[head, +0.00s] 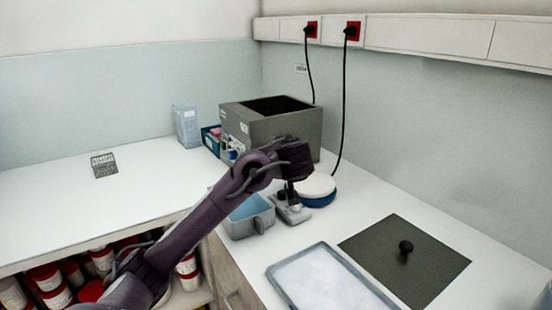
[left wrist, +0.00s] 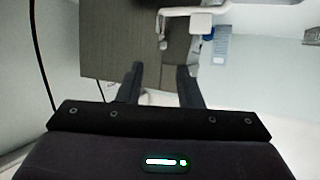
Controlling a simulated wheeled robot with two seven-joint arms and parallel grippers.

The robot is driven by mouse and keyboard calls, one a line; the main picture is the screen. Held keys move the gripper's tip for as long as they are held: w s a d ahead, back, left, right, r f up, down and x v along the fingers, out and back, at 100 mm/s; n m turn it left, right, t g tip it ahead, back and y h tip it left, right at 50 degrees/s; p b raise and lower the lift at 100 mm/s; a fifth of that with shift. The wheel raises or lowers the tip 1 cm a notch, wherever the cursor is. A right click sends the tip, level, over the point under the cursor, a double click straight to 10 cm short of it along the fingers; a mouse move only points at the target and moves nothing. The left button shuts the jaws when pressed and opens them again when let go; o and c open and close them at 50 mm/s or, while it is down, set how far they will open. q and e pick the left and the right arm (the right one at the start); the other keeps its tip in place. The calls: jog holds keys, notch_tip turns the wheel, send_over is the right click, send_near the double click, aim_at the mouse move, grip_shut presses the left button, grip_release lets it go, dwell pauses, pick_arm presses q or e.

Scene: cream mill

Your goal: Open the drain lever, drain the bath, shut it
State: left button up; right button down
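The grey bath (head: 272,123) is an open-topped box at the back corner of the counter; its inside looks dark. My left arm reaches across its front, and the left gripper (head: 291,187) points down before it. In the left wrist view the gripper (left wrist: 159,72) has two dark fingers apart, with nothing between them, facing the bath's grey wall (left wrist: 110,42). A pale fitting like a lever (left wrist: 190,12) with a light block shows beyond the fingertips, apart from them. In the head view my arm hides it. A blue-grey jug (head: 237,227) stands below my forearm. My right gripper is not in view.
A small grey device (head: 293,213) and a white-and-blue round item (head: 318,190) stand close by the left gripper. A pale tray (head: 274,271) and a dark plate with a black knob (head: 405,247) lie in front. Two black cables (head: 345,100) hang at the wall. The left counter is mostly clear.

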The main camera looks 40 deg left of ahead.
pick_arm(q)
jog(key=x, duration=0.6)
jog(key=shift+a, duration=0.45)
jog(key=shift+f, duration=0.15)
grip_shut()
